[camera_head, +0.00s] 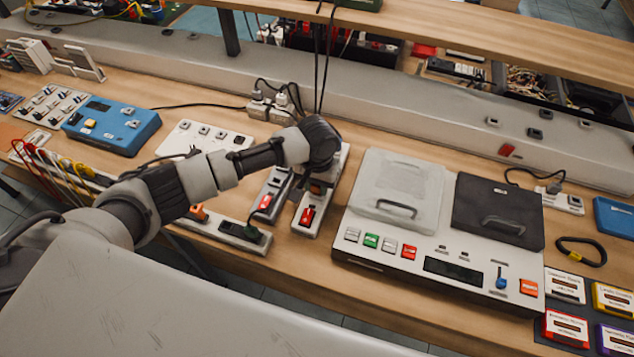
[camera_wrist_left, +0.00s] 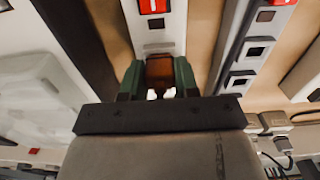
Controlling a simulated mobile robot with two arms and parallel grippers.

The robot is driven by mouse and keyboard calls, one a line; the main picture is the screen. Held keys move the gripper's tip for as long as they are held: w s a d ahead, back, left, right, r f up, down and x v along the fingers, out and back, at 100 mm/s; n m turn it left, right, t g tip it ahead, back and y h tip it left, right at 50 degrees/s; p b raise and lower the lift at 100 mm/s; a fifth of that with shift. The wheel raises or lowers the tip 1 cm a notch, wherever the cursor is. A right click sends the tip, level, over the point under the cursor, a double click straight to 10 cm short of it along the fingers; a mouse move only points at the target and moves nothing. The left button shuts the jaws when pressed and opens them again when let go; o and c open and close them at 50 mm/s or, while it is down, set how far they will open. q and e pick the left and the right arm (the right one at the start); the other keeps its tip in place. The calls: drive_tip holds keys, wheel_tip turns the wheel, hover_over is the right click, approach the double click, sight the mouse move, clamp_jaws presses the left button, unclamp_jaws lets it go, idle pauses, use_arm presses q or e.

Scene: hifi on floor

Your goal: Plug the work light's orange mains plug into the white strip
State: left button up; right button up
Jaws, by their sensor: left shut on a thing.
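My left gripper (camera_head: 317,181) reaches over the white strip (camera_head: 306,229), a short white bar with a red switch near its front end. In the left wrist view its green fingers (camera_wrist_left: 158,80) are shut on the orange plug (camera_wrist_left: 160,70), which looks brownish in shadow. The plug lines up with the white strip (camera_wrist_left: 154,38), beyond the red switch. I cannot tell whether the plug touches the strip or sits in a socket. My right gripper is not in view.
A grey strip (camera_head: 269,190) with a red switch lies close to the left of the white strip. A wide console (camera_head: 430,240) stands to the right. A longer strip (camera_head: 222,236) with plugs lies at the front edge. Black cables (camera_head: 326,65) hang behind the wrist.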

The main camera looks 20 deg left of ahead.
use_arm(q)
drive_tip(key=shift+p, duration=0.35)
idle(0.8)
drive_tip(key=shift+f, duration=0.1)
drive_tip(key=o, duration=1)
drive_tip(key=shift+c, duration=0.2)
wheel_tip(320, 180, up, 16)
drive_tip(key=p, duration=0.5)
idle(0.4)
drive_tip(key=shift+f, duration=0.1)
